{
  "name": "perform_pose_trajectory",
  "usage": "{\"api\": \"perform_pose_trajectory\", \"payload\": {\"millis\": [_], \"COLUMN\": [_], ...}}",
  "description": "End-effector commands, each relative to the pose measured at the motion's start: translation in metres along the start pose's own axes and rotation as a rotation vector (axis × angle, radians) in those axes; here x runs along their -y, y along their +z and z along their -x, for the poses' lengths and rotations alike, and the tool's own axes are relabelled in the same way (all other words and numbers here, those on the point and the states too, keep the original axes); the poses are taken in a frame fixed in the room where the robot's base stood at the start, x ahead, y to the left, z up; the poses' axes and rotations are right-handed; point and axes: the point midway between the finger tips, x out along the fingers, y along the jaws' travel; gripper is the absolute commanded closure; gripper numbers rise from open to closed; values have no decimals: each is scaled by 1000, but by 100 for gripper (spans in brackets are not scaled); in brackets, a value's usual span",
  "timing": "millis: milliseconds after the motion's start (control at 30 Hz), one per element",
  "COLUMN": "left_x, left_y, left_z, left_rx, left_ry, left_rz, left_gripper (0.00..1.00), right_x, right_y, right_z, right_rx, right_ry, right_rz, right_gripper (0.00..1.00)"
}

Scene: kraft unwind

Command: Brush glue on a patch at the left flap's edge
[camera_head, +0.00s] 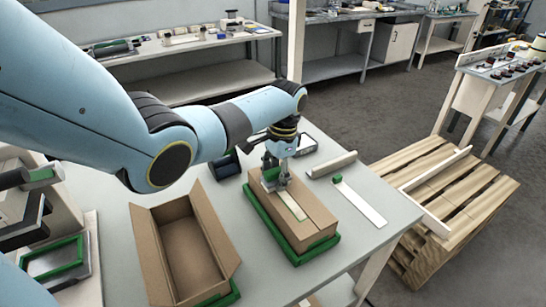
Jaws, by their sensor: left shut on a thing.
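My left gripper (277,182) points down over a closed kraft box (317,217). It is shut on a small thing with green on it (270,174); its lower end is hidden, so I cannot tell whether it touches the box. A pale yellowish strip (292,207) runs along the box top from below the gripper toward the near end. The box sits in a green tray (320,249). I cannot make out a separate left flap edge or any glue. My right gripper is not in view.
An open, empty kraft box (188,250) stands left of the closed one. Right of it lie a white strip with a green block (360,204) and a pale roll (331,164). A green-framed tray (57,258) is at left. A wooden pallet (450,195) stands beyond the table.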

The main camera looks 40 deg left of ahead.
Motion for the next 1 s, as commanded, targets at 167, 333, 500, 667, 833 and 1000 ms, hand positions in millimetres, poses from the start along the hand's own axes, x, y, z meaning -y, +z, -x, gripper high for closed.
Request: {"api": "perform_pose_trajectory", "payload": {"millis": [167,333,500,667,833,1000], "left_x": [-6,-15,-22,-29,-37,-43], "left_y": [0,1,0,1,1,0], "left_z": [0,-1,-2,-2,-1,0], "left_rx": [0,1,0,1,0,0], "left_ry": [0,1,1,2,0,1], "left_rz": [-1,-2,-1,-1,-1,-2], "left_gripper": [86,86,86,86,86,86], "right_x": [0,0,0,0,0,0], "right_y": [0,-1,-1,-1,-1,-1], "right_z": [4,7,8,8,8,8], "right_rx": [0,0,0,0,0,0], "right_ry": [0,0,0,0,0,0], "right_rz": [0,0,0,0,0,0], "right_gripper": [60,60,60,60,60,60]}}
